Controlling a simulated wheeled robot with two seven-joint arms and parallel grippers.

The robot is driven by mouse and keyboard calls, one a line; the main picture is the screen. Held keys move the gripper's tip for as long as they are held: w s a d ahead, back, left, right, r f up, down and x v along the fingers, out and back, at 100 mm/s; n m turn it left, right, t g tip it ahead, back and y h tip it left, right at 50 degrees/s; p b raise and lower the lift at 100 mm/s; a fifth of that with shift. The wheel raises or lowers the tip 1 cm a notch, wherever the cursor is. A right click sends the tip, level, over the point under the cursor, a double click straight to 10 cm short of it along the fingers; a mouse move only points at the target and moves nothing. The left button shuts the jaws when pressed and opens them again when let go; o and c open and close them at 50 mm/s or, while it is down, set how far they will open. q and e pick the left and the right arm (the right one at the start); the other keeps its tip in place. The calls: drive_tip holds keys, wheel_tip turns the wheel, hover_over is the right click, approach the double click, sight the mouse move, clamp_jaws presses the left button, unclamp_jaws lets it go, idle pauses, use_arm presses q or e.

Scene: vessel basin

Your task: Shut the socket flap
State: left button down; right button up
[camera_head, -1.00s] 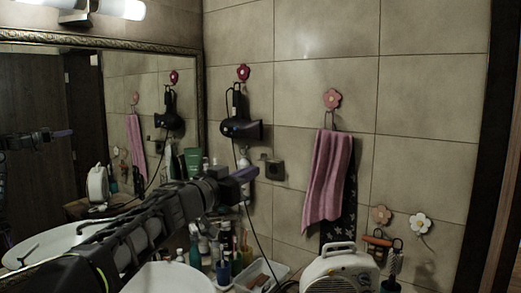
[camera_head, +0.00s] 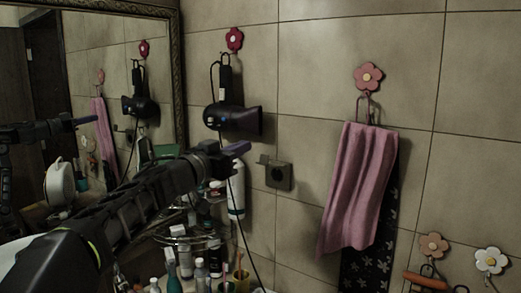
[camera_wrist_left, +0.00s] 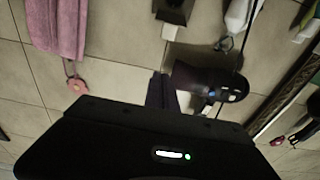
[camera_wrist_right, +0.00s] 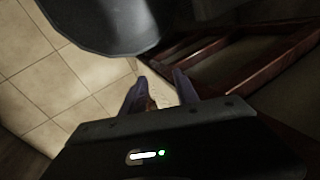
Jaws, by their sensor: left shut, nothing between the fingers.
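The dark wall socket (camera_head: 278,176) is on the tiled wall, left of the pink towel. Its small flap (camera_head: 263,160) stands out from the socket's upper left, so it looks open. In the left wrist view the socket (camera_wrist_left: 173,12) is at the top edge, with the flap (camera_wrist_left: 169,32) just below it. My left gripper (camera_head: 237,148) is shut and empty, to the left of the flap and a little higher in the picture. Its fingers also show in the left wrist view (camera_wrist_left: 162,92); they look apart from the flap. My right gripper (camera_wrist_right: 160,90) is open and empty, far from the socket.
A dark hair dryer (camera_head: 232,120) hangs just above my left gripper, its cord running down the wall. A pink towel (camera_head: 360,185) hangs right of the socket. Bottles, including a white one (camera_head: 236,190), stand below. A mirror (camera_head: 90,100) covers the left wall.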

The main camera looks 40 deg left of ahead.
use_arm(q)
drive_tip(key=p, duration=0.2)
hover_over(265, 156)
drive_tip(key=shift+r, duration=0.45)
drive_tip(key=shift+s+f+b, duration=0.25)
drive_tip(key=shift+f+b, duration=0.2)
drive_tip(key=shift+f, duration=0.2)
drive_tip(key=shift+s+f+b, duration=0.25)
drive_tip(key=shift+f+b, duration=0.15)
drive_tip(key=shift+f, duration=0.3)
drive_tip(key=shift+s+f+b, duration=0.25)
drive_tip(key=shift+f+b, duration=0.2)
drive_tip(key=shift+f, duration=0.2)
